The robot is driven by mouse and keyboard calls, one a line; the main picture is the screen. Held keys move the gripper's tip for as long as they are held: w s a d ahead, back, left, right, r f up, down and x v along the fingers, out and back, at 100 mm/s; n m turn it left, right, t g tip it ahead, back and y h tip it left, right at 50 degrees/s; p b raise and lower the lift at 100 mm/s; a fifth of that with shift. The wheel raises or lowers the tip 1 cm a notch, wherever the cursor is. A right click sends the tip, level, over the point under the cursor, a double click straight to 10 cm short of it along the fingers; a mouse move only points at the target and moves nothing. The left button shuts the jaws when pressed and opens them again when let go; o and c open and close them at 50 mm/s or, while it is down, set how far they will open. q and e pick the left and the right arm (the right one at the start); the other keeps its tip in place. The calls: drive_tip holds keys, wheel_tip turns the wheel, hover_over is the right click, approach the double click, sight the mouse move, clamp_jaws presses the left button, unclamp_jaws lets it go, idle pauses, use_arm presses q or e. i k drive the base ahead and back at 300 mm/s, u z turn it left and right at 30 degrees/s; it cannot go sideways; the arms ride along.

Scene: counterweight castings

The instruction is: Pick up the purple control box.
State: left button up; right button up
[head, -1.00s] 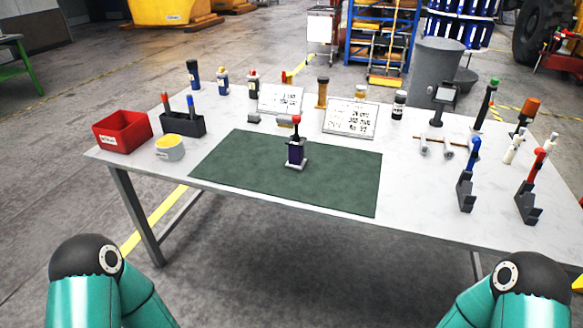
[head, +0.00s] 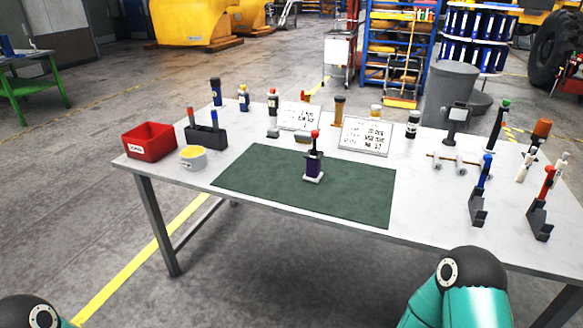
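The purple control box (head: 313,166) stands upright on the dark green mat (head: 265,191), near the middle of the table. It has a pale base and a dark stick with a red knob on top. Nothing touches it except the mat. Only a teal link with a dark joint cap of each of my arms shows, at the bottom left and bottom right. Both my grippers are out of the picture.
On the table (head: 190,218) are a red bin (head: 150,144), a dark holder (head: 203,137), a yellow-topped tin (head: 193,158), sign boards (head: 366,134) and bottles along the back. Tools on stands, one blue-handled (head: 481,190), fill the right side. The mat around the box is clear.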

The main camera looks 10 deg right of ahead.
sight(313, 163)
drive_tip(key=u, duration=0.1)
drive_tip(key=i, duration=1)
drive_tip(key=z, duration=0.05)
